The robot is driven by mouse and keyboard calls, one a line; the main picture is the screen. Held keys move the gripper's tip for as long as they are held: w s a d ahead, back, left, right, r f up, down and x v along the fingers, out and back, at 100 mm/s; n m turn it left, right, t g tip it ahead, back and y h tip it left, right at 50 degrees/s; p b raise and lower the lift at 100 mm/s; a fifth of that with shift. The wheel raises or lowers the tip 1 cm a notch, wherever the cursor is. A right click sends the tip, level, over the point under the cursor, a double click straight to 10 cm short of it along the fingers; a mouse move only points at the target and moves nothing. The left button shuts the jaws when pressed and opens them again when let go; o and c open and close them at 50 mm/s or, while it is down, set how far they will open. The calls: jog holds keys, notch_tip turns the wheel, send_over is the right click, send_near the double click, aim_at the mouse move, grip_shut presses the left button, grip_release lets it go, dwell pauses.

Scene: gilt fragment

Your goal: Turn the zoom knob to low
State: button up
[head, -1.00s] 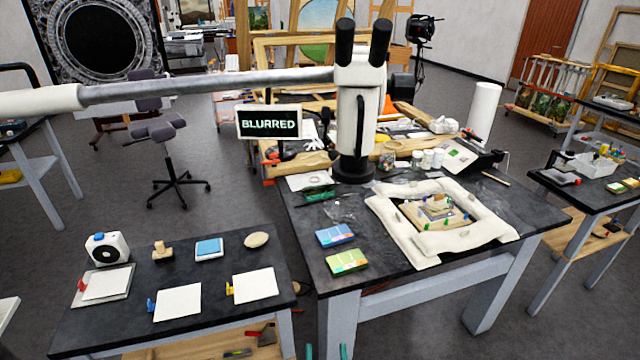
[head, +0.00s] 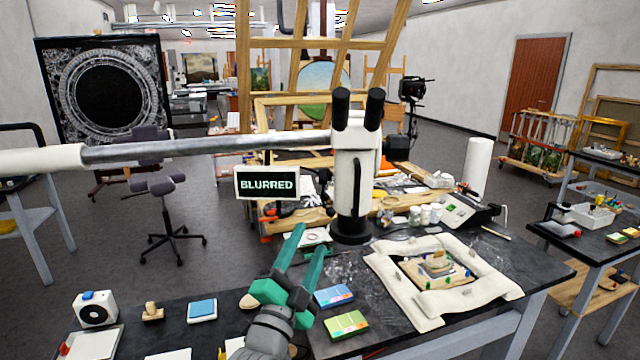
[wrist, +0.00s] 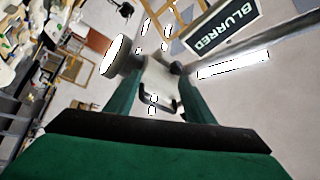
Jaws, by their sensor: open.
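A sign (head: 266,184) beside the microscope reads "BLURRED". My gripper (head: 310,238) is open and empty, its green fingers pointing up in front of the microscope, apart from it. In the wrist view the microscope body (wrist: 160,80) with a dark handle shows between the fingers.
A white padded frame (head: 395,290) surrounds a gilt fragment (head: 437,266) to the right. A blue box (head: 333,297) and a green box (head: 346,325) lie near the gripper. White jars (head: 425,214) and a device (head: 465,212) stand behind.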

aim_at(325, 176)
notch_tip(325, 176, up, 9)
jog(key=w+a+m+g+h, duration=0.1)
jog(key=w+a+m+g, duration=0.15)
jog(key=m, duration=0.65)
jog(key=x, duration=1)
jog(key=shift+w+d+f+g, duration=0.2)
jog(key=shift+d+f+g, duration=0.1)
jog(key=shift+d+g, duration=0.1)
jog(key=shift+c, duration=0.4)
jog(key=shift+a, duration=0.1)
jog(key=c, duration=1)
